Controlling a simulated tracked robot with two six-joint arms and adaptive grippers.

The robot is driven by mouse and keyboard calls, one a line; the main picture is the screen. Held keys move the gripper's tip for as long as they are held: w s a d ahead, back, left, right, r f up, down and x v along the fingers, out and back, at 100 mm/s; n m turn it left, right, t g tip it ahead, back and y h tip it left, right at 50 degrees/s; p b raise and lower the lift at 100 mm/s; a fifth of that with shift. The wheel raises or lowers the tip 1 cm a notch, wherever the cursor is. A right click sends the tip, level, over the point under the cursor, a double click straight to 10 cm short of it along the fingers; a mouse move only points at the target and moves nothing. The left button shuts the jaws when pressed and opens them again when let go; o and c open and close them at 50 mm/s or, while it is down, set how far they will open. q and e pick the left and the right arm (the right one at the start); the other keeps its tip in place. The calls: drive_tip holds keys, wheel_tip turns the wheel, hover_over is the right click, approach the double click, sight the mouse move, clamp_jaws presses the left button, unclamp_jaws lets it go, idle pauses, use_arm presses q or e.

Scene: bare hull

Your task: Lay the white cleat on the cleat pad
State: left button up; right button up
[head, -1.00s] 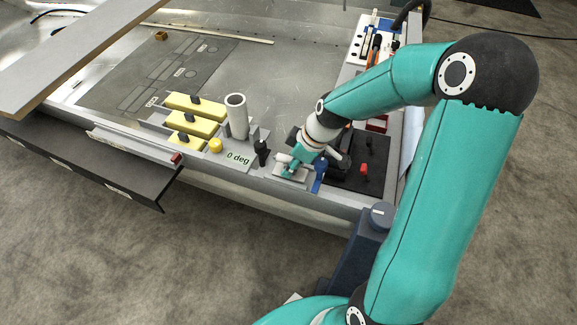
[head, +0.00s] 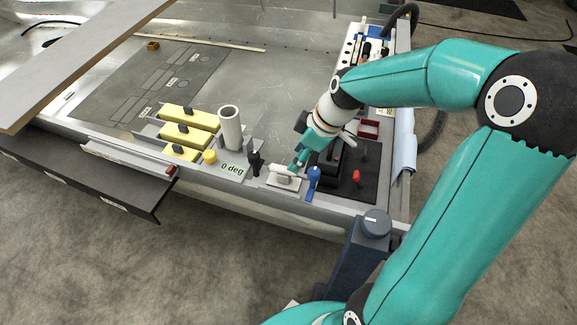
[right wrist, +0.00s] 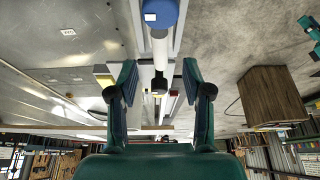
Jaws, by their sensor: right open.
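The white cleat (head: 284,178) appears to lie on the small light cleat pad (head: 273,183) at the front edge of the hull in the head view. My right gripper (head: 296,167) is just behind and above the pad, with its fingertips close to the cleat. Its arm hides part of the area behind. In the right wrist view, the right gripper (right wrist: 158,100) is open, its two fingers wide apart. A white cylindrical part with a blue end shows beyond them; I cannot tell if it is the cleat. The left gripper is not in view.
A blue-topped part (head: 314,176) stands right of the pad, and a black knob (head: 255,161) left. A white upright tube (head: 231,128) and several yellow blocks (head: 189,135) are farther left. A dark mat (head: 359,182) with a red part lies right. The hull floor behind is mostly clear.

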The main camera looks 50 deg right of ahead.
drive_tip(key=v, duration=0.2)
drive_tip(key=shift+s+d+r, duration=0.1)
drive_tip(key=shift+r, duration=0.3)
